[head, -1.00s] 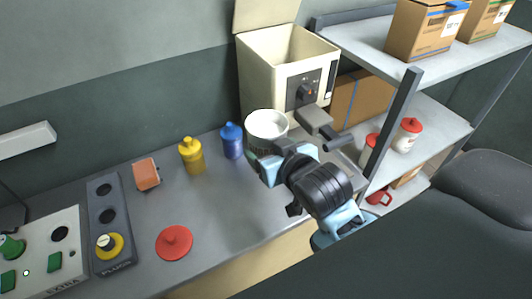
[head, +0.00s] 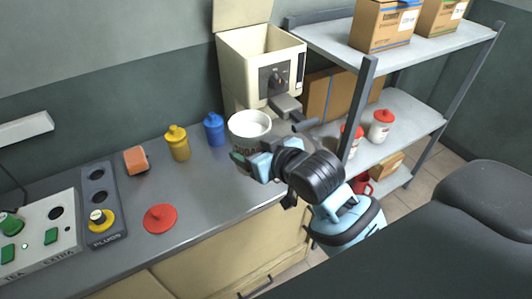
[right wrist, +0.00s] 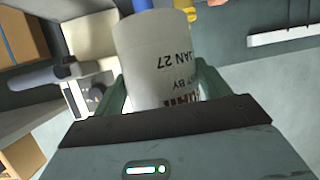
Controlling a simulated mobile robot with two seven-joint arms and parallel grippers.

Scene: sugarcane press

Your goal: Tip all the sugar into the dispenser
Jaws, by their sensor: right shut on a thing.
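My right gripper (head: 250,160) is shut around a white, open-topped sugar canister (head: 249,125). The canister is about upright, in front of the dispenser and lower than its top. In the right wrist view the canister (right wrist: 155,60) sits between the green fingers (right wrist: 162,88), with printed letters on its side. Its contents cannot be made out. The cream dispenser (head: 240,75) stands at the back of the counter with its lid (head: 240,12) raised and its top open. A dark panel with a knob is on its front. My left gripper is not in view.
A blue bottle (head: 214,130), a yellow bottle (head: 177,145) and an orange block (head: 136,161) stand left of the canister. A red lid (head: 160,219) lies on the counter (head: 210,200). A shelf (head: 420,105) with boxes and red-lidded jars is on the right.

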